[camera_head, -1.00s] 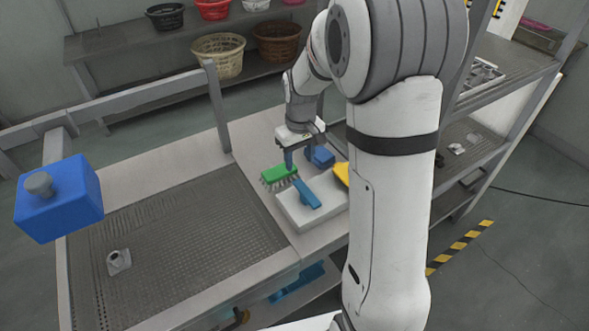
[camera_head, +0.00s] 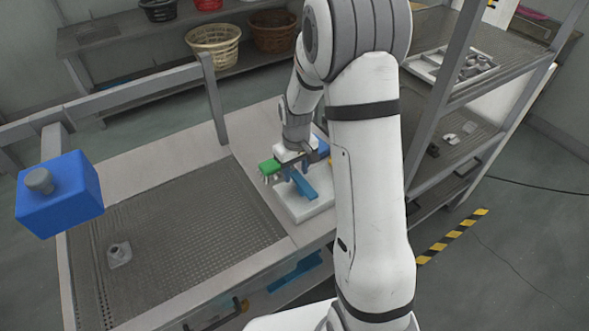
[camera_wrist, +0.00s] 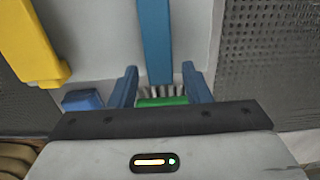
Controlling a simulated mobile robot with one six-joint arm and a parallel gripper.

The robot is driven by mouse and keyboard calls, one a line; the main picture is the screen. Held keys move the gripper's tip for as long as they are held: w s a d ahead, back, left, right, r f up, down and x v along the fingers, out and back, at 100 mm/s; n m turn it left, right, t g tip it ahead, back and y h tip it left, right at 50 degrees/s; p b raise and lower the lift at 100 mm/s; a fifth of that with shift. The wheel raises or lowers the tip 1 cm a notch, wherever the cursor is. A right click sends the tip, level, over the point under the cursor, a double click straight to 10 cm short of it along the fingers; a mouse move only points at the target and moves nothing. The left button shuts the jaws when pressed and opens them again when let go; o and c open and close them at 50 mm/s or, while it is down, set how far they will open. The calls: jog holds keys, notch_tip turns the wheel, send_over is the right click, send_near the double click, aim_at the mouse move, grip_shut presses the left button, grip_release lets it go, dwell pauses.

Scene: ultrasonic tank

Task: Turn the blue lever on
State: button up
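The blue lever (camera_head: 306,186) is a long flat bar on a white box (camera_head: 297,206). In the wrist view the blue lever (camera_wrist: 156,40) runs down from the top edge, its near end between my fingertips in the picture. My gripper (camera_head: 297,175) is low over the far side of the box. Its two blue fingers stand apart in the wrist view (camera_wrist: 160,72), open, with a gap on each side of the lever. I cannot tell how far above or beside the lever they are.
A green brush (camera_head: 268,167) lies by the box, showing behind the fingers in the wrist view (camera_wrist: 162,101). A small blue block (camera_wrist: 82,100) is close by. The perforated tank top (camera_head: 180,250) lies left. A shelf rack (camera_head: 470,85) stands right.

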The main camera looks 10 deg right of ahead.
jog(key=c, duration=0.7)
jog(key=shift+a, duration=0.25)
jog(key=shift+c, duration=0.8)
jog(key=shift+d, duration=0.2)
